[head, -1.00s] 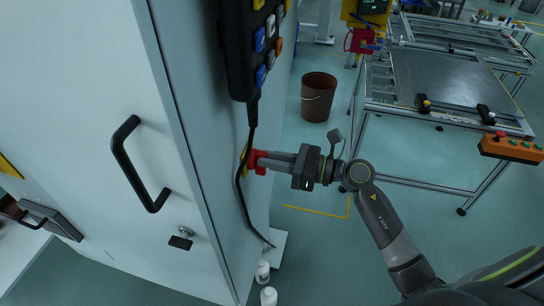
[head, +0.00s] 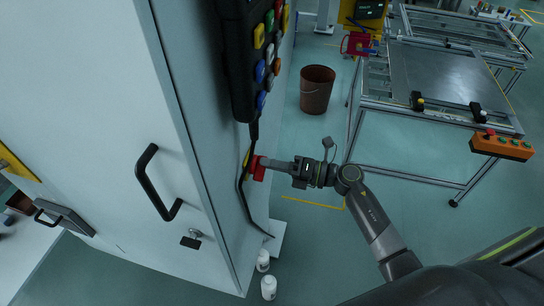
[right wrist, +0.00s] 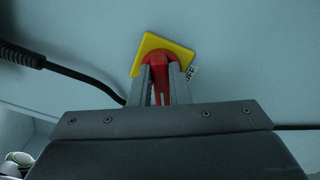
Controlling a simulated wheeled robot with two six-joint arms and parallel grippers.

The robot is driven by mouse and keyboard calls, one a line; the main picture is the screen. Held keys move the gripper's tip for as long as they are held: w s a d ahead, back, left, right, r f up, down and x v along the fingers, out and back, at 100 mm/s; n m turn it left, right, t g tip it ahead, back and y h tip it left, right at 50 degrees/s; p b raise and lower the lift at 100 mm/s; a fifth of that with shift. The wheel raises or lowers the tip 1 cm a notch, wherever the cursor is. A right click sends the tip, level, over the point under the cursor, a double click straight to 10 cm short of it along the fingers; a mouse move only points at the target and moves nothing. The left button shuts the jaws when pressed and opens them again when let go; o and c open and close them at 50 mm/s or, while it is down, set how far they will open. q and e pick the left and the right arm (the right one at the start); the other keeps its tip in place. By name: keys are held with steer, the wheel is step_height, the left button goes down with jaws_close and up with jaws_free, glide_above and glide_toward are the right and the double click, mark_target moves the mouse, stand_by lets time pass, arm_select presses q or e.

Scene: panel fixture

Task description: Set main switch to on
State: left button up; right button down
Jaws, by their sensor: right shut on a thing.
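The main switch is a red handle (head: 259,168) on a yellow plate (head: 246,160), mounted on the side of the white cabinet (head: 120,110). My right gripper (head: 267,164) reaches it from the right and is shut on the red handle. In the right wrist view the fingers (right wrist: 160,88) lie on both sides of the red handle (right wrist: 156,57), in front of the yellow plate (right wrist: 178,46). A label reading "OFF" (right wrist: 190,73) shows to the right of the plate. My left gripper is not in view.
A black pendant with coloured buttons (head: 240,60) hangs above the switch, and its black cable (head: 243,205) runs down close beside it. White bottles (head: 268,288) stand on the floor below. A brown bucket (head: 317,90) and a metal frame table (head: 440,75) stand beyond.

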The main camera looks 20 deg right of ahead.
steer(key=shift+f+m+p, duration=0.15)
steer(key=shift+m+p, duration=1.85)
steer(key=shift+m, duration=0.7)
steer(key=shift+f, duration=0.1)
steer(key=c, duration=1.4)
jaws_free()
steer(key=shift+o, duration=0.2)
steer(key=b+v, duration=0.5)
steer(key=v, duration=1.2)
steer(key=shift+d, duration=0.2)
